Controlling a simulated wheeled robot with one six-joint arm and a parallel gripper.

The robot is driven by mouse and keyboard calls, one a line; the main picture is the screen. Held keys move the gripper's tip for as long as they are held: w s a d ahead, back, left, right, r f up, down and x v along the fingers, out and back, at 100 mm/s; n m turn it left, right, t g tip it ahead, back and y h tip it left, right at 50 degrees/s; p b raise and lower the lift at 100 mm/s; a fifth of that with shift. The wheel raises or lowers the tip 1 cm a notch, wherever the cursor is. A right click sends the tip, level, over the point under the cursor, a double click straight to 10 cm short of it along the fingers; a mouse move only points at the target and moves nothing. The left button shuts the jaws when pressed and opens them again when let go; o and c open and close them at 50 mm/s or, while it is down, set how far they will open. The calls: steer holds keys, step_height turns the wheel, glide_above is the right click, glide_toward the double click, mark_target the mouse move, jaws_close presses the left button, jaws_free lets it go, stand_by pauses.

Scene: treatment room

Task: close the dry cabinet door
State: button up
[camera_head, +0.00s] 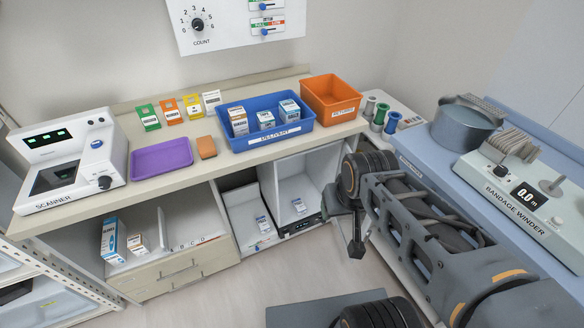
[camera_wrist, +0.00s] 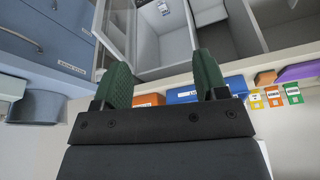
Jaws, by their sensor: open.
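The dry cabinet (camera_head: 298,180) appears to be the white compartment under the counter, with a dark panel along its bottom and a small box inside. It also shows upside down in the wrist view (camera_wrist: 160,40). Its clear, white-framed door (camera_wrist: 118,28) stands open at the left of the opening there. In the head view the door is mostly hidden by my arm. My gripper (camera_head: 348,215) is in front of the counter, right of the cabinet. In the wrist view its green fingers (camera_wrist: 162,68) are apart, with nothing between them; contact with the door cannot be told.
The counter holds a scanner (camera_head: 68,160), a purple tray (camera_head: 162,158), a blue bin (camera_head: 265,138) and an orange bin (camera_head: 330,98). A bandage winder (camera_head: 530,190) stands on the blue right-hand unit. Drawers (camera_head: 175,277) are left of the cabinet. Floor (camera_head: 215,300) is clear before them.

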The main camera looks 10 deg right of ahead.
steer(key=shift+o, duration=0.7)
steer(key=shift+w+a, duration=0.2)
steer(key=shift+w, duration=0.2)
steer(key=shift+o, duration=1.1)
steer(key=shift+w+a, duration=0.25)
steer(key=shift+w, duration=0.1)
steer(key=shift+s, duration=0.15)
steer(key=shift+c, duration=0.3)
